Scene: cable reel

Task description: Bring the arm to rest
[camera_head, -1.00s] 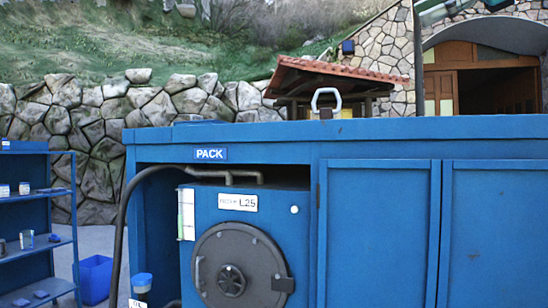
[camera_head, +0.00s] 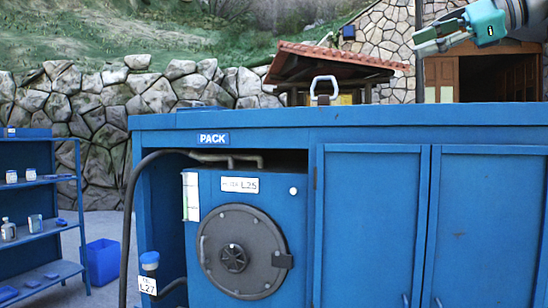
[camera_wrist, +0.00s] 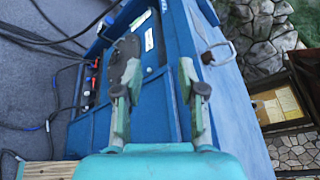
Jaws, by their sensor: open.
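The blue cabinet (camera_wrist: 222,85) lies below and beyond the fingers there. Most of the arm is out of the head view.
A grey handle (camera_head: 323,87) stands up from the cabinet top. A blue shelf (camera_head: 40,190) and bin (camera_head: 103,262) stand at the left. Dark cables (camera_wrist: 55,40) lie on the ground.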

